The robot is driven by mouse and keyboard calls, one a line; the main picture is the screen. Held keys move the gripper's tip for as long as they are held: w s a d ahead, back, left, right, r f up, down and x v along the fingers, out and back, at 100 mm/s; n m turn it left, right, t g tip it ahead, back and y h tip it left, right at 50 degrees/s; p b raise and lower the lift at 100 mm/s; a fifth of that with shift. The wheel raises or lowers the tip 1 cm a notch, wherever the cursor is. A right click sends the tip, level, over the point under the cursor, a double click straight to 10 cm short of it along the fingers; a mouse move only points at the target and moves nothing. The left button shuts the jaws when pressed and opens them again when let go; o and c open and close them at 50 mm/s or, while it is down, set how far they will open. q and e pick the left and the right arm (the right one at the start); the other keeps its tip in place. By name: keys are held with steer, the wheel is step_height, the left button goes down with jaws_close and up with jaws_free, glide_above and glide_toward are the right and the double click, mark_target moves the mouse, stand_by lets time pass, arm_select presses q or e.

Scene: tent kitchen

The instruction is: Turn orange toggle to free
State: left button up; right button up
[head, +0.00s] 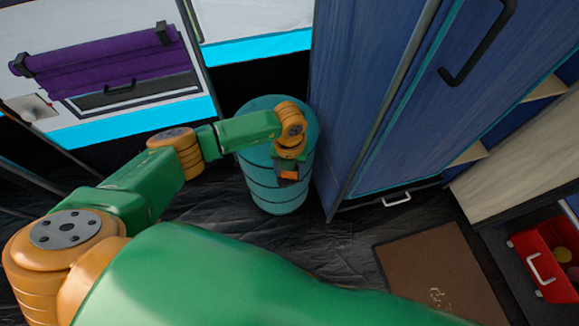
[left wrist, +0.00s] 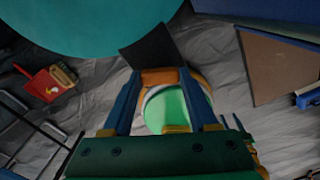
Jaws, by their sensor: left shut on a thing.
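The orange toggle (head: 289,175) shows as a small orange piece at the front of a teal barrel (head: 262,205). In the left wrist view the orange toggle (left wrist: 160,77) sits between my fingertips, with a dark flat plate (left wrist: 152,48) just beyond it. My left gripper (head: 287,168) reaches over the barrel from the left. In the left wrist view my left gripper (left wrist: 160,90) is shut on the orange piece, with a blue finger on each side. The toggle's markings and exact setting cannot be read. My right gripper is not in view.
A tall blue cabinet (head: 365,100) stands close to the right of the barrel. A brown mat (head: 440,265) lies on the dark floor. A red box (head: 545,260) is at the far right. A rolled purple blind (head: 105,60) hangs at the upper left.

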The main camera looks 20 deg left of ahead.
mark_target(290, 173)
arm_select(q)
steer(key=shift+r+n+p, duration=0.15)
steer(key=shift+n+p, duration=0.35)
steer(key=shift+n, duration=0.7)
steer(key=shift+n+p, duration=0.35)
steer(key=shift+n, duration=0.85)
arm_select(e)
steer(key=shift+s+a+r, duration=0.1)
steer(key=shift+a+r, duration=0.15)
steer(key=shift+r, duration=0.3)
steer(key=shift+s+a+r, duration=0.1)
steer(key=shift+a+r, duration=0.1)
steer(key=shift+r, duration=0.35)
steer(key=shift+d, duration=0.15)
arm_select(q)
steer(key=o, duration=1.4)
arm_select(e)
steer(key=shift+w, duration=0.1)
arm_select(q)
step_height(290, 173, up, 7)
steer(key=shift+f+p, duration=0.1)
steer(key=shift+p, duration=1.15)
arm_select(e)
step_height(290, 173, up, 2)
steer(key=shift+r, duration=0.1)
